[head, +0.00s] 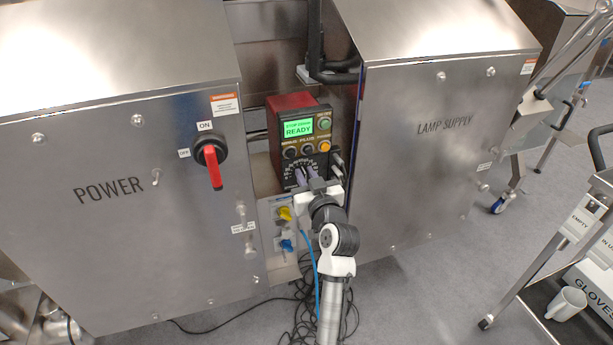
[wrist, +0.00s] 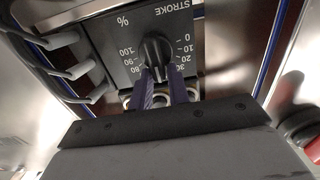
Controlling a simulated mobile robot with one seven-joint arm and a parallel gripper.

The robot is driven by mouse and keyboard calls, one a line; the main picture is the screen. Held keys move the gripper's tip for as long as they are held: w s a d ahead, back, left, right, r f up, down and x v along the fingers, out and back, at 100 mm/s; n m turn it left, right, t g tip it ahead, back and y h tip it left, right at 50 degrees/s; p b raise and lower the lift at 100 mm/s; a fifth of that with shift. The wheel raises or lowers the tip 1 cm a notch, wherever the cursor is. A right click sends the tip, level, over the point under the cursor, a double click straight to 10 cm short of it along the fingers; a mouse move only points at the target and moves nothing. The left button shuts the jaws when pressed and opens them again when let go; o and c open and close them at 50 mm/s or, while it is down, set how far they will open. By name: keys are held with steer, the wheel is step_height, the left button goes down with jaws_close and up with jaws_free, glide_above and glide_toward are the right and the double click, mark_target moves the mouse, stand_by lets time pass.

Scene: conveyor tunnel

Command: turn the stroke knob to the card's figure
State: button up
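The stroke knob (wrist: 156,48) is a black knob on a dark panel, ringed by a white scale marked STROKE and %. In the wrist view its near edge is at my gripper's two purple fingertips (wrist: 160,72). The fingers stand apart, one on each side of the knob's near part; I cannot tell whether they touch it. The knob's pointer is too dark to read. In the head view my gripper (head: 307,180) is at the lower panel of the red-sided control box (head: 291,102) and partly hides the dial. I see no card with a readable figure.
The box has a green READY screen (head: 298,128), small knobs and buttons. Grey plugs with cables (wrist: 62,40) sit left of the dial in the wrist view. Steel POWER (head: 110,190) and LAMP SUPPLY (head: 445,125) cabinets flank a narrow gap. Yellow and blue valves (head: 286,245) are below.

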jaws_close()
steer(key=shift+d+m+p, duration=0.2)
steer(key=shift+m+p, duration=0.15)
steer(key=shift+m, duration=0.85)
steer(key=shift+w+d+m, duration=0.1)
steer(key=shift+d+m, duration=0.05)
steer(key=shift+m, duration=0.75)
steer(key=shift+o, duration=2.2)
jaws_free()
steer(key=shift+f, duration=0.1)
